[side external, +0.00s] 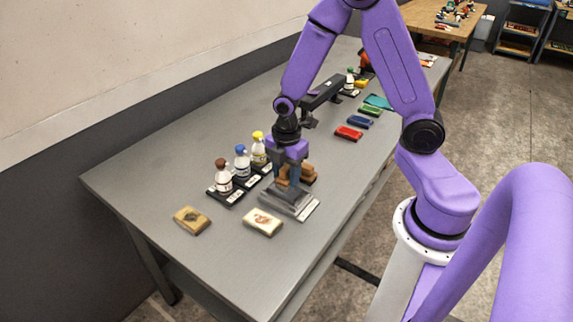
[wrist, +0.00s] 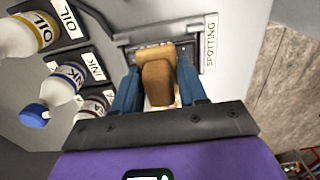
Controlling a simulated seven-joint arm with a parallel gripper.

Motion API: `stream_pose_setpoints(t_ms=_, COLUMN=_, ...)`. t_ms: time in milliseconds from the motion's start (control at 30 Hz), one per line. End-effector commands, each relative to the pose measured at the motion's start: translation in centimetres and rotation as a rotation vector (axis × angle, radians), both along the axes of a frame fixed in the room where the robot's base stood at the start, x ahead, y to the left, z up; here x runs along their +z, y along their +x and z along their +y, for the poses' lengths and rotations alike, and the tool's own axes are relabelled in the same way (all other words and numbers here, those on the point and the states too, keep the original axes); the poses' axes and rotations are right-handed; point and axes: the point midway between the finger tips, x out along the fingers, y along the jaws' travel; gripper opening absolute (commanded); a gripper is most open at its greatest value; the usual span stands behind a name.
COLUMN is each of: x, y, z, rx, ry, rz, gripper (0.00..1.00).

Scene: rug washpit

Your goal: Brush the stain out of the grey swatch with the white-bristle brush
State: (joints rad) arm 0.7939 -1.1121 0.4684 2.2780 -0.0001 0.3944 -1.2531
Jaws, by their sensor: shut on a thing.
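My gripper (side external: 289,182) points down over the near part of the table, its blue fingers (wrist: 157,92) shut on a brown wooden brush (wrist: 158,82). The brush's bristles are hidden, so their colour cannot be told. Whether the brush touches the grey piece cannot be told. No stain shows on its visible part. A brown wooden piece (side external: 309,173) shows just behind the fingers; whether it belongs to the held brush is unclear.
Bottles with brown (side external: 222,175), blue (side external: 241,162) and yellow (side external: 259,150) caps stand on labelled plates left of my gripper. A tan stained swatch (side external: 192,220) and a cream stained swatch (side external: 262,222) lie in front. Red (side external: 349,133), blue (side external: 358,122) and green (side external: 370,111) blocks lie behind.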

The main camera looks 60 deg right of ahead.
Motion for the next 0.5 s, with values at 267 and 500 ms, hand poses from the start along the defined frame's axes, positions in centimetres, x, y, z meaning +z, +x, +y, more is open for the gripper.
stream_pose_setpoints(t_ms=267, x=-1.2, y=-2.1, z=0.0, rx=0.001, ry=0.000, rz=0.001, gripper=0.13)
stream_pose_setpoints(t_ms=500, x=-1.2, y=-3.9, z=0.0, rx=0.001, ry=-0.001, rz=0.003, gripper=0.13)
